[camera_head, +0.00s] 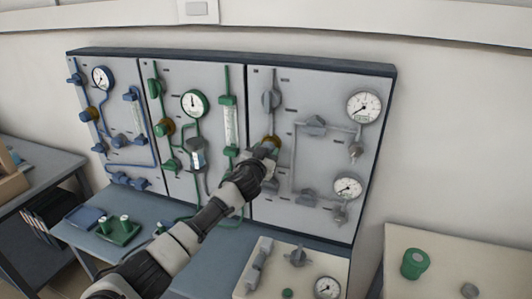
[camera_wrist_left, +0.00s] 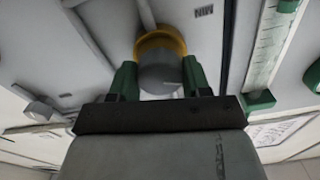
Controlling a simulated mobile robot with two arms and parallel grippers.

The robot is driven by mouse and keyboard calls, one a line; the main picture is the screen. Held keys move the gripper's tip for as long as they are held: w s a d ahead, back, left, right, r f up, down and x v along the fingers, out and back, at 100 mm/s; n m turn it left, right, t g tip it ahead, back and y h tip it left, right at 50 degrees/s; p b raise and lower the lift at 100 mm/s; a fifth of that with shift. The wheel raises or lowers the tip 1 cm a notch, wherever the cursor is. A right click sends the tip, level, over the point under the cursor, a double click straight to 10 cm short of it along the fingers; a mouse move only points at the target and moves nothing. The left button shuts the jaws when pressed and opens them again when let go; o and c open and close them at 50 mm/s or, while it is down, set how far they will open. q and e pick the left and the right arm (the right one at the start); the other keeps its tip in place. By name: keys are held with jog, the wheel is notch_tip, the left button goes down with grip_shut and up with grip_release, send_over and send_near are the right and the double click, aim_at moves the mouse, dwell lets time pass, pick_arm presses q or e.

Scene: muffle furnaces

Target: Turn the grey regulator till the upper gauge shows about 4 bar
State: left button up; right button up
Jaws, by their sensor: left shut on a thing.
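The grey regulator (camera_head: 271,141) with its yellow-brown collar is on the right, grey-piped panel (camera_head: 300,165). My left gripper (camera_head: 265,153) reaches it from the front and hides most of its knob. In the left wrist view the round grey knob (camera_wrist_left: 160,79) sits between the two green fingers of my left gripper (camera_wrist_left: 160,76), which is shut on it. The upper gauge (camera_head: 363,106) is at the top right of the same panel; its needle is too small to read surely. My right gripper is not in view.
A lower gauge (camera_head: 347,188) and grey valves are on the same panel. A green-piped panel (camera_head: 178,120) and a blue-piped panel (camera_head: 115,100) stand to the left. A beige board with another gauge (camera_head: 326,287) lies in front. A green cylinder (camera_head: 415,263) stands at the right.

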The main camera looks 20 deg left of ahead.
pick_arm(q)
jog(key=shift+m+p, duration=1.05)
jog(key=shift+m, duration=7.35)
jog(key=shift+f, duration=0.1)
jog(key=o, duration=0.9)
jog(key=shift+o, duration=0.2)
